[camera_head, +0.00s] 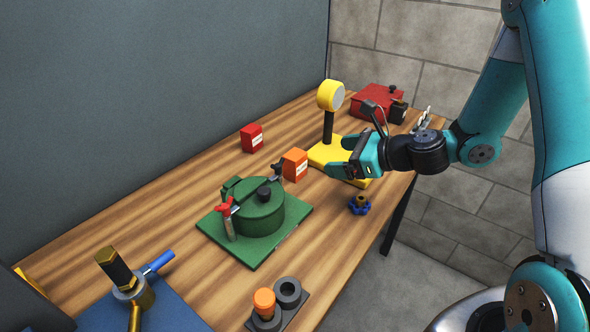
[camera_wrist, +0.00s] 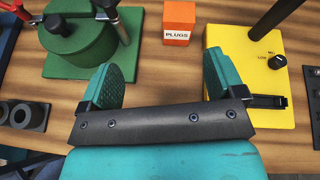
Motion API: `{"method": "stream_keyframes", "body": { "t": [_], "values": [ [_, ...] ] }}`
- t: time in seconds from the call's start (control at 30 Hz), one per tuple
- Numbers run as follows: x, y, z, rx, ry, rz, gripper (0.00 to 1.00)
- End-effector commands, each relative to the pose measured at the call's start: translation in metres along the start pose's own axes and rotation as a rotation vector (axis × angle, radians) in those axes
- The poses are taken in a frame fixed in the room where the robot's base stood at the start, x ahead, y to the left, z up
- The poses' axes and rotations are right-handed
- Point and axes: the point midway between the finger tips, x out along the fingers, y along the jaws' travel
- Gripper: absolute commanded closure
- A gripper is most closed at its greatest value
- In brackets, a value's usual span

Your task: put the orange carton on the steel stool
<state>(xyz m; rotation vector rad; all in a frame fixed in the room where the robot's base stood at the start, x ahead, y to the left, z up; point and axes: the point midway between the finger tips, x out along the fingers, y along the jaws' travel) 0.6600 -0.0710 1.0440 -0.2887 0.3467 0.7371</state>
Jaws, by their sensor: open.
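The orange carton (camera_head: 294,164) stands upright on the wooden bench, between the green round-lidded vessel and the yellow stand. In the wrist view the orange carton (camera_wrist: 177,23) shows a white label reading PLUGS, beyond my fingertips and between them. My gripper (camera_head: 350,160) is open and empty above the bench, to the right of the carton and apart from it. In the wrist view its two teal fingers (camera_wrist: 168,75) are spread wide with bare wood between them.
The green vessel (camera_head: 258,208) stands left of the carton, and the yellow stand (camera_head: 326,153) with its upright post is close on the right. A red carton (camera_head: 251,137) is behind. A red case (camera_head: 376,100) is at the far end.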

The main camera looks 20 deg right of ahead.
Motion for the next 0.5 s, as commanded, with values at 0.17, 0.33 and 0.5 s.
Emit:
{"method": "stream_keyframes", "body": {
  "t": [0.17, 0.33, 0.5],
  "values": [
    [0.004, -0.019, -0.021, 0.18, -0.019, -0.081, 0.12],
    [0.035, -0.021, -0.018, 0.185, -0.02, -0.08, 0.12],
    [0.075, -0.024, -0.017, 0.182, -0.02, -0.08, 0.12]
  ]
}}
